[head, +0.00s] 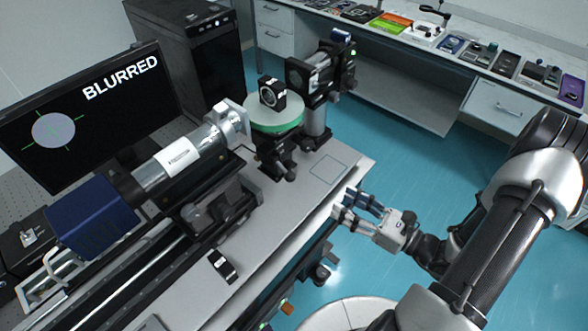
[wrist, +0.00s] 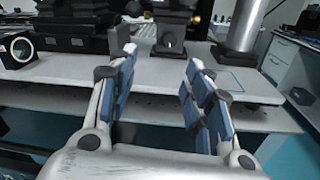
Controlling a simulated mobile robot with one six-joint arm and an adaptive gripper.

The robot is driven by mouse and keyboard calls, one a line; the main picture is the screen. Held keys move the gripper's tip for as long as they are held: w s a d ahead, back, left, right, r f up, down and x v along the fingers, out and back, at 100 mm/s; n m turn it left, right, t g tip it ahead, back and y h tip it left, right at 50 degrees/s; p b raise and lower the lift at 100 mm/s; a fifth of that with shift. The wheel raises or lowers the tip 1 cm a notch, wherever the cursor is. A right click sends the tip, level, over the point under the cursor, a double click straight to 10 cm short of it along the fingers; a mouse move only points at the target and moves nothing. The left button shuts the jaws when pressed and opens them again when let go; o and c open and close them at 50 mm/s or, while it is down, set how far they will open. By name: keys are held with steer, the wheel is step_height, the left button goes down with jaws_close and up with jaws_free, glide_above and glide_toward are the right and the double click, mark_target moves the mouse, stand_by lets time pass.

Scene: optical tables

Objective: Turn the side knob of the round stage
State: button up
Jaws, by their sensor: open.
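The round stage (head: 276,128) has a green rim and a pale top, and it carries a black ring mount (head: 271,93). It stands on a black base on the grey table. A small dark knob (head: 291,173) shows low on the base's near side. My gripper (head: 347,202) is open and empty, just off the table's right edge, apart from the stage. The stage's round top is not recognisable there.
A silver cylinder with a blue end (head: 93,217) lies left of the stage. A monitor (head: 95,115) reads "BLURRED". A black post mount (head: 315,75) stands behind the stage. A small black part (head: 223,266) lies near the front edge. Bare table lies right of the stage.

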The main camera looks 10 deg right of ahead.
mark_target(293, 167)
steer(key=shift+m+t+h, duration=0.4)
steer(key=shift+m+t, duration=0.1)
steer(key=shift+m, duration=0.1)
steer(key=b+x, duration=0.1)
steer(key=x, duration=0.4)
steer(key=b+x, duration=0.1)
steer(key=x, duration=0.5)
steer(key=f+b+x, duration=0.1)
steer(key=x, duration=0.5)
steer(key=shift+w+d, duration=0.2)
steer(key=shift+d, duration=0.2)
